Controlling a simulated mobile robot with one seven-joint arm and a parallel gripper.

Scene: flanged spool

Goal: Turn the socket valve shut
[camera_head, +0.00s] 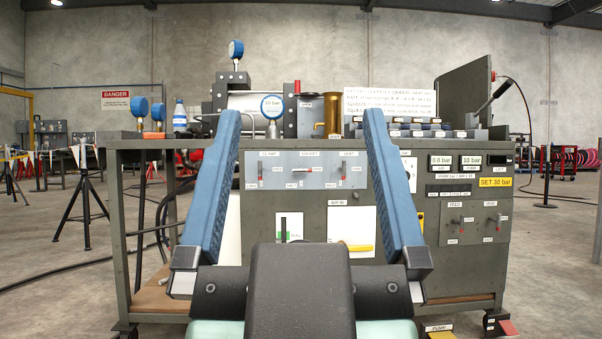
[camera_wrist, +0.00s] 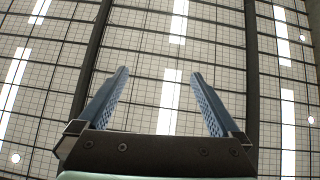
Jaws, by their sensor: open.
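The socket valve (camera_head: 303,172) is a small lever on the grey front panel of the bench, under the SOCKET label. It sits between the CLAMP lever (camera_head: 261,172) and the VENT lever (camera_head: 343,171). Its exact angle is too small to tell. My gripper (camera_head: 302,113) is open and empty, its two blue fingers wide apart and pointing up in front of the bench. The panel shows between the fingers; neither finger is seen touching a lever. In the wrist view my gripper (camera_wrist: 159,73) shows open against the ceiling only; the valve is not in that view.
The bench (camera_head: 130,144) carries a brass cylinder (camera_head: 332,113), blue gauges (camera_head: 272,106) and a clamp fixture. A second panel with levers (camera_head: 468,222) is at the right. A black stand (camera_head: 86,195) and hoses are at the left. Open floor lies on both sides.

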